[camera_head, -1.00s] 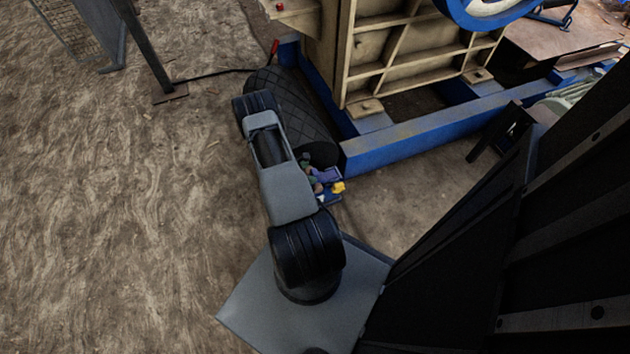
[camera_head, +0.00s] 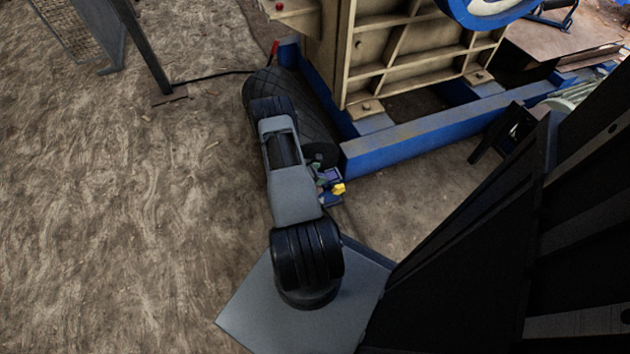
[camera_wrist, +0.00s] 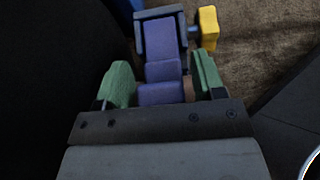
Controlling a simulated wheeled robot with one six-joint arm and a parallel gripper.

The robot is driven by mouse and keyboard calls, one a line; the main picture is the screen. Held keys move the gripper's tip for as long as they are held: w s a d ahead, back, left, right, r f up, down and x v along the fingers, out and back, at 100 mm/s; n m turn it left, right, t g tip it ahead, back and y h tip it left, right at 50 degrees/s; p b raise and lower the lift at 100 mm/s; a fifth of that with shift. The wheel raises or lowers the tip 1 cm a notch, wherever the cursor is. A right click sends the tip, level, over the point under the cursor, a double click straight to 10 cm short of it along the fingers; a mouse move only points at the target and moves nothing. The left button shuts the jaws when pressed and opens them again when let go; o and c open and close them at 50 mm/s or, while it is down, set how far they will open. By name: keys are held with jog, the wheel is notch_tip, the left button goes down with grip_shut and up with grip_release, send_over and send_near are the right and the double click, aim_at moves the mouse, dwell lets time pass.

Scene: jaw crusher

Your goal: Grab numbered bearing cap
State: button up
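In the wrist view, a purple blocky piece (camera_wrist: 162,50) with a dark grey bracket around its far end lies ahead of my gripper (camera_wrist: 163,80). I take it for the bearing cap; no number is readable on it. The two green fingers are apart, one on each side of the purple piece's near part, with narrow gaps visible. A yellow block (camera_wrist: 208,28) on a short blue-grey stem sticks out to the right. In the head view, the yellow block (camera_head: 339,188) shows beside my arm, which hides most of the purple piece and gripper.
A black quilted roll (camera_head: 300,105) lies beyond my arm. The crusher's blue base beam (camera_head: 440,130) and ribbed tan body (camera_head: 410,45) stand behind to the right. A dark post (camera_head: 145,45) stands at upper left. Bare ground on the left is free.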

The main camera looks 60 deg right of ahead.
grip_shut()
dwell(0.4)
